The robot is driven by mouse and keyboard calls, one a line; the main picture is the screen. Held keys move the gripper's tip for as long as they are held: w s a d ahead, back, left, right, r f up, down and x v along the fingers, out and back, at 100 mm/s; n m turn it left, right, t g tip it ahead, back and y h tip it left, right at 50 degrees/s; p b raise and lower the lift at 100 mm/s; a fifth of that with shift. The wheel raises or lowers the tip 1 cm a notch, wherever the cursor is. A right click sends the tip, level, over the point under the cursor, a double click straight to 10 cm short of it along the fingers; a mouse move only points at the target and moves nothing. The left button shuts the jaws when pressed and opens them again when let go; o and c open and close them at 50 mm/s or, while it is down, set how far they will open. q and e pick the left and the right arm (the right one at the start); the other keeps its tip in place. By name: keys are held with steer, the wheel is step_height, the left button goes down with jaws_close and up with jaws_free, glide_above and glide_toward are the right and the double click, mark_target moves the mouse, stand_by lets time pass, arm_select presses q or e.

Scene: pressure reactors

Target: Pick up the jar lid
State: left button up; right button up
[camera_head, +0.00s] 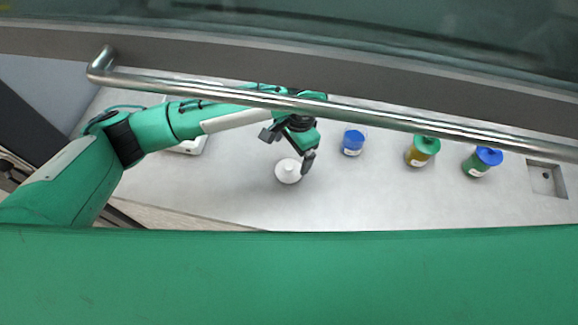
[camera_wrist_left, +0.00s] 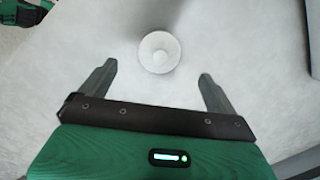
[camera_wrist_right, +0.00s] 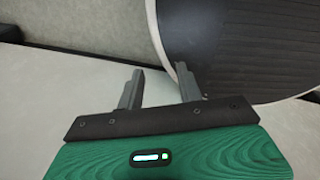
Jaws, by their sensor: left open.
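The jar lid (camera_head: 288,172) looks like a white round piece with a small raised centre, lying on the pale worktop. It also shows in the left wrist view (camera_wrist_left: 159,52), just beyond the fingertips and about midway between them. My left gripper (camera_head: 287,148) is open and empty, above the worktop close to the lid; one finger partly overlaps the lid's edge region in the head view. Its fingers also show spread in the left wrist view (camera_wrist_left: 158,70). My right gripper (camera_wrist_right: 160,72) shows only in its wrist view, with fingers partly apart and nothing between them.
A blue-topped jar (camera_head: 353,142), a green-topped jar with yellow contents (camera_head: 422,151) and another blue-topped jar (camera_head: 482,161) stand to the right. A metal rail (camera_head: 400,121) crosses in front of the worktop. A small recess (camera_head: 545,179) is at far right.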

mark_target(289, 166)
arm_select(q)
steer(key=shift+a+f, duration=0.2)
steer(key=shift+f, duration=1)
steer(key=shift+f+p, duration=0.35)
steer(key=shift+f, duration=0.15)
step_height(289, 166, down, 4)
steer(key=shift+s+a+f+p, duration=0.1)
steer(key=shift+f+p, duration=0.1)
steer(key=shift+p, duration=0.65)
steer(key=shift+f, duration=0.2)
steer(key=c, duration=1)
arm_select(e)
steer(key=r, duration=0.1)
steer(key=w+r, duration=0.1)
steer(key=shift+d+r, duration=0.2)
steer(key=shift+r, duration=0.1)
